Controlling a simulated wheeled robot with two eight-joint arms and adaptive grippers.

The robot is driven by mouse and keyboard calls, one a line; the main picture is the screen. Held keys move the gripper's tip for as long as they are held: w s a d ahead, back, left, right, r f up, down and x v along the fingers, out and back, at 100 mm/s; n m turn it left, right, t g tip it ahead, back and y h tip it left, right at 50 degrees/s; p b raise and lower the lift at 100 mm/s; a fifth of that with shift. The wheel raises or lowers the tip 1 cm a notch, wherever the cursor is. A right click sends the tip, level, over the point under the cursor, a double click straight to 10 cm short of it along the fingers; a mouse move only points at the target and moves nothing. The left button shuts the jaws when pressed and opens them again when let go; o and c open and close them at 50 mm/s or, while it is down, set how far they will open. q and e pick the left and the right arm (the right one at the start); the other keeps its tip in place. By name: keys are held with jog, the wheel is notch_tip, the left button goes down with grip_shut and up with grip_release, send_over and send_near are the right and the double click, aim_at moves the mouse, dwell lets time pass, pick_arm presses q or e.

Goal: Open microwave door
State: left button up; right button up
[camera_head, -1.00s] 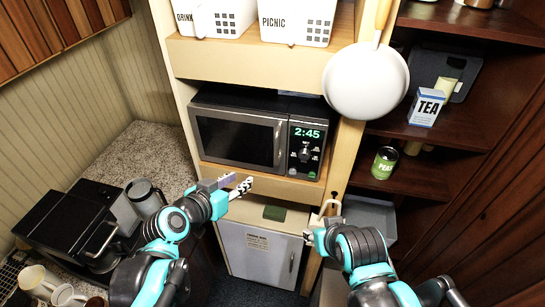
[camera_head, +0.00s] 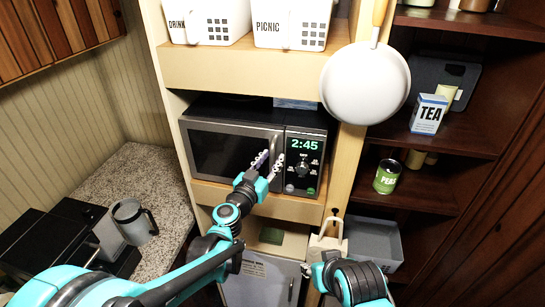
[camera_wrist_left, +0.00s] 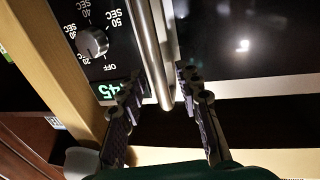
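The microwave (camera_head: 228,150) sits on a wooden shelf with its door shut. Its display reads 2:45, and a dial shows below it. The metal door handle (camera_head: 275,145) stands upright at the door's right edge. My left gripper (camera_head: 272,158) is at the lower part of this handle. In the left wrist view, the fingers (camera_wrist_left: 161,95) are apart, one on each side of the handle (camera_wrist_left: 155,45), with a visible gap to at least one finger. My right gripper (camera_head: 308,270) is low in front of the shelf unit, away from the microwave; its fingers show poorly.
A white pan (camera_head: 366,84) hangs right of the microwave. White baskets (camera_head: 290,22) stand above. A tea box (camera_head: 428,114) and peas can (camera_head: 387,177) are on the right shelves. A small fridge (camera_head: 258,282) is below. A steel mug (camera_head: 130,221) stands on the left counter.

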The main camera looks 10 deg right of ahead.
pick_arm(q)
jog(key=shift+w+d, duration=0.35)
jog(key=shift+w, duration=0.15)
grip_shut()
